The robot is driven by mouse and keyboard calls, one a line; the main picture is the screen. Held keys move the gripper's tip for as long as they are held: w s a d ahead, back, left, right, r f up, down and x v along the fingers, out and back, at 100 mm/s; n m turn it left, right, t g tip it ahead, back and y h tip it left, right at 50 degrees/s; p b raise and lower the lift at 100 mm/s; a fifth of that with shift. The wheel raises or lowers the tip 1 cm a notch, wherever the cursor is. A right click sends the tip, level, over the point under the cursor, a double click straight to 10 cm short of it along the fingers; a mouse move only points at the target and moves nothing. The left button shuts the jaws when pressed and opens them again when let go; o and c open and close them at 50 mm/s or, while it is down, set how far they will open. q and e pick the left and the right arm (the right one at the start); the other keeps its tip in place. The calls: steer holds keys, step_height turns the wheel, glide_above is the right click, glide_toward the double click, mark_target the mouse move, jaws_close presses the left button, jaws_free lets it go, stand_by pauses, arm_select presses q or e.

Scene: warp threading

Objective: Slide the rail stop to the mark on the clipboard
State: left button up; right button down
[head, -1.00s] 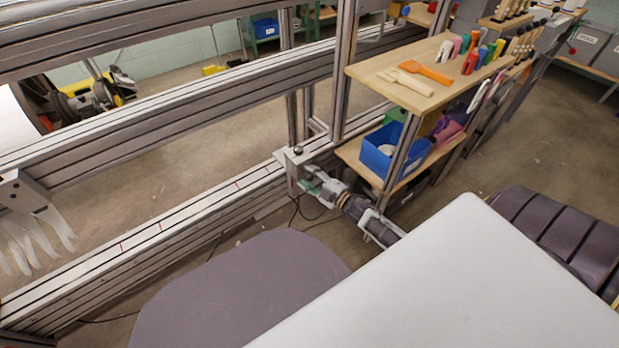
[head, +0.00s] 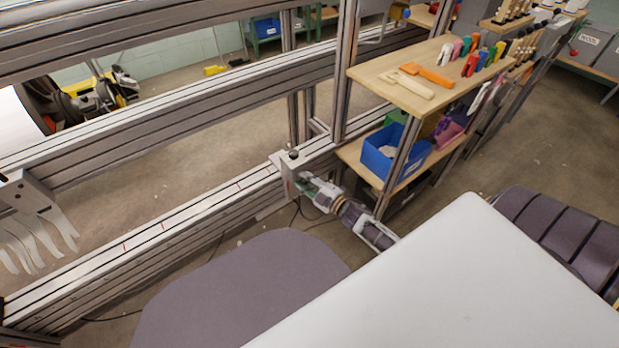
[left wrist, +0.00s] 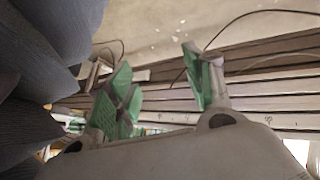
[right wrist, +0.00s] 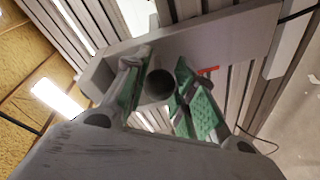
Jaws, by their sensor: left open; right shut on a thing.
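The rail stop (head: 287,170) is a grey metal block with a dark knob on top. It sits on the long aluminium rail (head: 196,210), right of several thin red marks on the rail. My right gripper (head: 306,186) reaches it from the right. In the right wrist view the green-padded fingers (right wrist: 158,100) are shut on the stop's round handle (right wrist: 158,84), and a red mark (right wrist: 207,69) shows beyond. My left gripper (left wrist: 162,92) is open and empty in the left wrist view, with rail beams behind it. It is out of the head view. I cannot make out a clipboard.
A wooden shelf rack (head: 410,85) with tools and a blue bin (head: 385,150) stands just right of the stop. An upper beam (head: 170,110) runs behind the rail. Pale curved fingers (head: 35,235) hang at the left. The rail top between the stop and them looks clear.

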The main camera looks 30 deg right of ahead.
arm_select(q)
steer(key=shift+g+y, duration=0.3)
steer(key=shift+a+r+p, duration=0.2)
steer(key=shift+r+p, duration=0.7)
steer(key=shift+r, duration=0.35)
steer(key=shift+a+r+p, duration=0.2)
steer(key=shift+r+p, duration=0.65)
steer(key=shift+r, duration=0.35)
arm_select(e)
steer(key=s+a, duration=0.1)
steer(key=a, duration=1.3)
steer(key=shift+s, duration=0.1)
steer(key=c, duration=1.2)
jaws_free()
steer(key=shift+o, duration=0.3)
arm_select(q)
steer(key=shift+s+f, duration=0.1)
arm_select(e)
steer(key=shift+s, duration=0.1)
steer(key=v, duration=1.1)
steer(key=shift+s, duration=0.35)
steer(key=shift+d, duration=0.1)
